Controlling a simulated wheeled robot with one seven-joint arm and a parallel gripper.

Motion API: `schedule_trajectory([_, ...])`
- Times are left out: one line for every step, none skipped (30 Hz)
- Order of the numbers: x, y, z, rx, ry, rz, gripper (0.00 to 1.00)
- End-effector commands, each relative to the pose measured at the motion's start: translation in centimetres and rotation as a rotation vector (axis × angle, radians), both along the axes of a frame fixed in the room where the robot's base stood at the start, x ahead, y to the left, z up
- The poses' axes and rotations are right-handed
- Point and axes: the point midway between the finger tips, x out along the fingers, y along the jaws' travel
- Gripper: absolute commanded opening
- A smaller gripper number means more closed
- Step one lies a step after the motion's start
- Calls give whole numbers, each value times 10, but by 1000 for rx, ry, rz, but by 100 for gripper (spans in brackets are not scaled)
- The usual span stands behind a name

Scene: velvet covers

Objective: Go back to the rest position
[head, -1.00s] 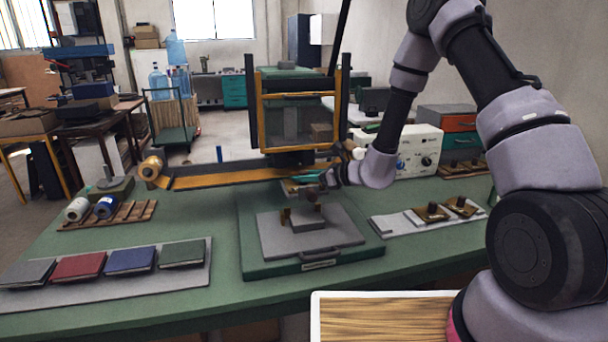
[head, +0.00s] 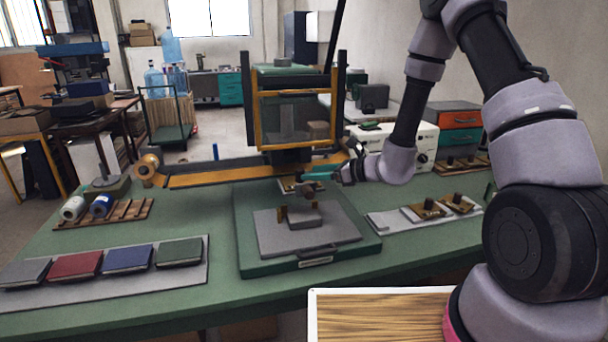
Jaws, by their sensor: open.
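My arm reaches in from the right of the head view. My gripper (head: 310,182) is at its end, above the back of the green press base (head: 250,258) and just under the dark press head. It is open. The fingertips are small here, and I see nothing clearly held between them. A grey plate (head: 268,240) with a handle lies on the press base, with a small grey block (head: 305,216) on it below my gripper.
Grey, red, blue and green covers (head: 128,259) lie on a grey board at the left. Foil spools (head: 102,206) sit on a wooden rack. A pale tray with brass pieces (head: 428,210) lies at the right. The orange press frame (head: 258,120) stands behind. A wood-topped surface (head: 380,318) is in front.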

Motion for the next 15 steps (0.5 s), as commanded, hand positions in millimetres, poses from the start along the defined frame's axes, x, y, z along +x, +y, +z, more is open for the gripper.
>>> schedule_trajectory([-4,-10,4,0,-1,-3,70])
schedule_trajectory([-7,-15,5,-1,0,-3,70])
schedule_trajectory([-10,-21,7,-1,-1,-2,70])
schedule_trajectory([-13,-25,9,0,-1,-3,70])
schedule_trajectory([-15,-29,10,0,-1,-3,70])
schedule_trajectory([-17,-33,12,1,-1,-2,70])
schedule_trajectory([-19,-36,13,0,-1,-2,70])
schedule_trajectory([-20,-38,13,0,0,-1,70])
schedule_trajectory([-22,-41,14,0,0,-1,70])
schedule_trajectory([-23,-42,16,-1,-2,2,70])
schedule_trajectory([-24,-43,18,-2,-6,6,70])
schedule_trajectory([-26,-43,23,-5,-16,18,70])
schedule_trajectory([-28,-43,28,-9,-26,34,70])
schedule_trajectory([-30,-42,35,-15,-41,52,70])
schedule_trajectory([-34,-40,47,-26,-66,87,70])
